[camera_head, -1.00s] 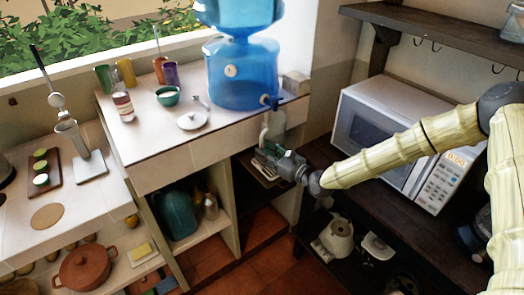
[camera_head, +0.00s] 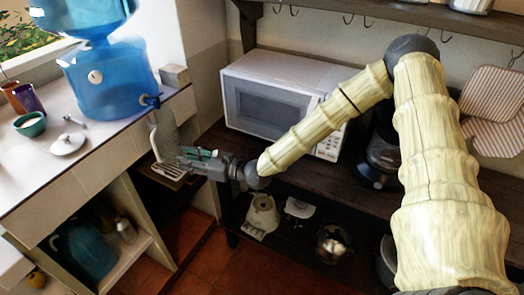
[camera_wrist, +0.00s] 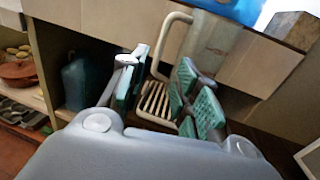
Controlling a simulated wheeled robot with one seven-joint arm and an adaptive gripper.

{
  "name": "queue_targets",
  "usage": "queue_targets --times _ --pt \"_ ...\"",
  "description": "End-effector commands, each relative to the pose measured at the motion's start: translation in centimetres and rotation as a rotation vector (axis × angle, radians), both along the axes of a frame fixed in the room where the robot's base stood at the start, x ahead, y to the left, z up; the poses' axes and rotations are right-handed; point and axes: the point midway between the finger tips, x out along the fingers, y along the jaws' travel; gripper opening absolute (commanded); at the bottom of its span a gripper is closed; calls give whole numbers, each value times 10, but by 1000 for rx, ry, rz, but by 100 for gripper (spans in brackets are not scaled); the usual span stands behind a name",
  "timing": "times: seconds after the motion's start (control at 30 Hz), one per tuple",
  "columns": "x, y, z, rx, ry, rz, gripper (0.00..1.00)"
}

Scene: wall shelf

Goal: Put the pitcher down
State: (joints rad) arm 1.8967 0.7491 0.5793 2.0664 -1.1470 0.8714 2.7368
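The pitcher (camera_head: 166,128) is translucent grey with a pale handle. It is upright below the tap of the blue water dispenser, above a small slatted stand at the side of the counter. My gripper (camera_head: 190,157) is beside its lower part, on the right. The pitcher's base is partly hidden.
The blue dispenser (camera_head: 108,80) stands on the tiled counter (camera_head: 85,165), with a white lid (camera_head: 68,143) near it. The slatted stand (camera_head: 168,171) is under the tap. A microwave (camera_head: 265,100) is on the dark shelf to the right. The floor (camera_head: 195,265) between is clear.

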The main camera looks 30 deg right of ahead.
Motion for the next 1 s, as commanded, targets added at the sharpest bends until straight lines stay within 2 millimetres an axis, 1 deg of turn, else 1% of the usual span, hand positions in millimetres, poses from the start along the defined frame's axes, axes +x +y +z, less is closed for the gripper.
queue_targets --times 0.07,0.17,0.27,0.37,0.4,0.47,0.53,0.67,0.8,0.87,1.0 --pt "-2 2 -3 -11 -2 2 32" --pt "-10 8 -17 -66 -8 7 32" --pt "-27 18 -45 -176 -24 21 32" --pt "-51 27 -81 -328 -50 50 32" --pt "-62 30 -95 -390 -59 67 32" --pt "-77 33 -116 -485 -79 93 32" --pt "-97 35 -139 -593 -102 133 32" --pt "-137 33 -180 -793 -148 228 32" --pt "-180 25 -219 -1000 -209 358 32" --pt "-200 20 -233 -1084 -237 423 32" --pt "-247 2 -264 -1269 -307 597 32"
